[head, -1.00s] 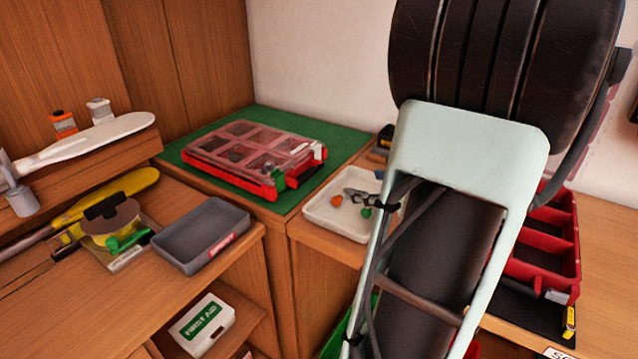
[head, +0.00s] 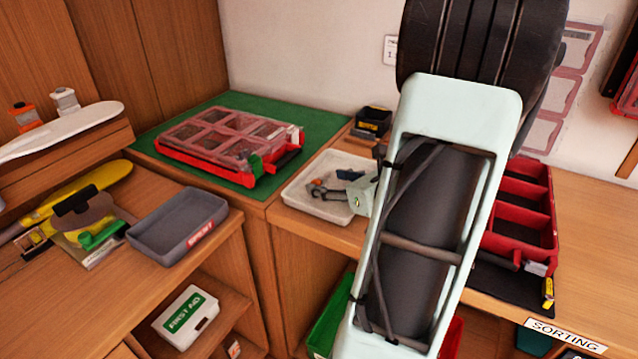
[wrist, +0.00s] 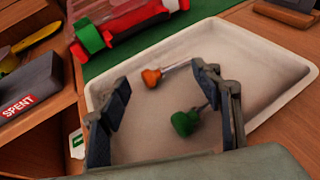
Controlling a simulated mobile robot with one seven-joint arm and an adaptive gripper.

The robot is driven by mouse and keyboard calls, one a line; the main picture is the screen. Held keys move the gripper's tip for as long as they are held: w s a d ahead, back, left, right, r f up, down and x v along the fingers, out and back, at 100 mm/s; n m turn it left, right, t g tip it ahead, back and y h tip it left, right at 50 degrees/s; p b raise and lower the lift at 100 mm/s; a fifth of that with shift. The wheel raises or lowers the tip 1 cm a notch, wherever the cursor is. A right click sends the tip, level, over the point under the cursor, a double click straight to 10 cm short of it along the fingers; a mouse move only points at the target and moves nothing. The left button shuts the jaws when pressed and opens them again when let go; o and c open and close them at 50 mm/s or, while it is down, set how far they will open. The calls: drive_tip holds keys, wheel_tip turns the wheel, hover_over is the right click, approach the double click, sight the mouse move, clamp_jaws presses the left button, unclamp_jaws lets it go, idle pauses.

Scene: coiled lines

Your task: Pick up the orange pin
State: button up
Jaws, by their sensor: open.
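The orange pin (wrist: 151,78) lies in a white tray, its rounded orange head towards the left and its thin metal shaft pointing right. A green pin (wrist: 185,122) lies nearer the wrist camera, with its shaft angled up and right. My gripper (wrist: 163,82) is open above the tray, one finger left of the pins and one right. The orange head shows between the fingers, a little beyond them; its shaft runs towards the right fingertip. Nothing is between the fingers in their grip.
The white tray (head: 291,194) has a raised rim. A red clear-lidded case (head: 215,147) lies on a green mat to its left. A black box (head: 374,121) stands behind the tray. A grey SPENT bin (head: 180,228) is further left; a red divided bin (head: 520,215) is right.

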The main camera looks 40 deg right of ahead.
sight(322, 179)
drive_tip(key=shift+x, duration=1.15)
clamp_jaws()
drive_tip(key=shift+r, duration=0.15)
